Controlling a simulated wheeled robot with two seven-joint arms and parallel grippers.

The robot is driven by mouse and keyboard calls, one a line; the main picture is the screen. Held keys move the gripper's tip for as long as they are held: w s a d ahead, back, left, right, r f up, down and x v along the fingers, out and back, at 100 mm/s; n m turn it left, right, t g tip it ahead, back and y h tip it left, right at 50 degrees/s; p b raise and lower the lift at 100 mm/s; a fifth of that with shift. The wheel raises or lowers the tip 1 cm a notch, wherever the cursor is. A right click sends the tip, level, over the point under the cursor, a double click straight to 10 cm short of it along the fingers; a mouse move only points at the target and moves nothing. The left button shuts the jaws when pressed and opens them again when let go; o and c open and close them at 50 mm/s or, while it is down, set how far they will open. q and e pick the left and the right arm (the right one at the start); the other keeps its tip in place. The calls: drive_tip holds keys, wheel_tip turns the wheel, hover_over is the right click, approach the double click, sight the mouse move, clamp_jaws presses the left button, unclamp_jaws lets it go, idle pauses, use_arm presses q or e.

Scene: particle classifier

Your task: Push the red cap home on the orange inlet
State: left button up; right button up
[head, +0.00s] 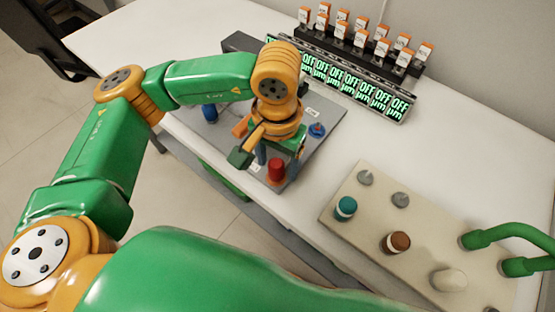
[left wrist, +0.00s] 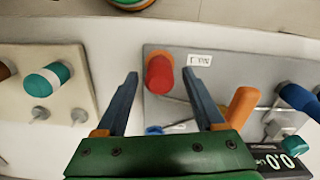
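The red cap (head: 277,167) stands near the front edge of the grey device plate in the head view. It also shows in the left wrist view (left wrist: 159,76), at the plate's left edge. My left gripper (head: 267,160) is at the cap. In the left wrist view (left wrist: 161,72) its two blue-grey fingers are spread on either side of the cap, with gaps visible, so it looks open. An orange tube (left wrist: 241,106) stands tilted to the right of the fingers. My right gripper does not show.
A beige board (head: 345,237) at right holds a teal-topped cap (head: 346,206), a brown-topped cap (head: 398,241) and grey pegs. Behind are a display row (head: 355,88) reading OFF and a rack (head: 365,45) of orange-topped bottles. White table between plate and board is clear.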

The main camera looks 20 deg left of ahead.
sight(277, 161)
use_arm(q)
wheel_tip(277, 161, up, 7)
drive_tip(key=shift+r, duration=0.1)
idle(0.5)
